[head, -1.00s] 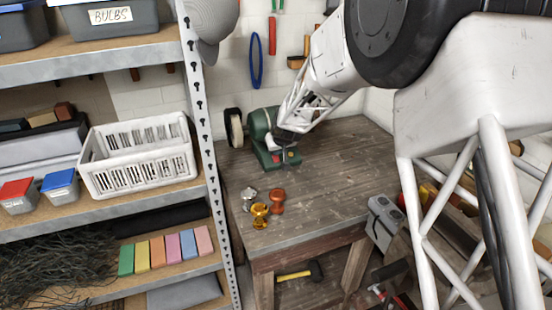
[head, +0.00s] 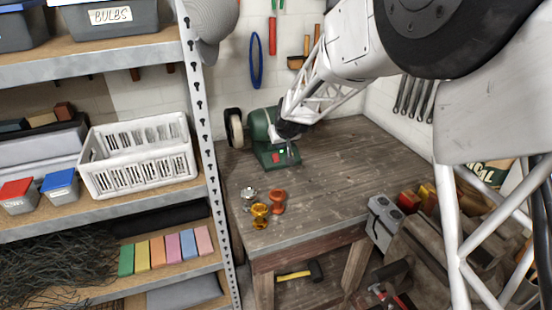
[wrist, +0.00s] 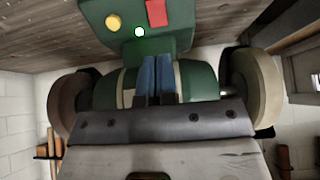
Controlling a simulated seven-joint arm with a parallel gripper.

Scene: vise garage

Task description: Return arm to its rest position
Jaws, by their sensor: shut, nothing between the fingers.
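My gripper (head: 290,149) hangs over the front right side of the green bench grinder (head: 259,124) at the back left of the workbench. In the wrist view its two fingers (wrist: 157,62) lie side by side, closed and empty. They overlap the grinder's green body (wrist: 198,80) in that view; I cannot tell whether they touch it. The grinder's base (wrist: 180,30) shows a red switch (wrist: 157,13) and a yellow button (wrist: 113,22).
The wooden workbench (head: 350,165) is mostly clear. Several silver, gold and orange knob-like pieces, including the orange one (head: 277,201), stand near its front left. A metal shelf unit (head: 212,190) stands left. A grey two-holed block (head: 383,218) is at the right front edge.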

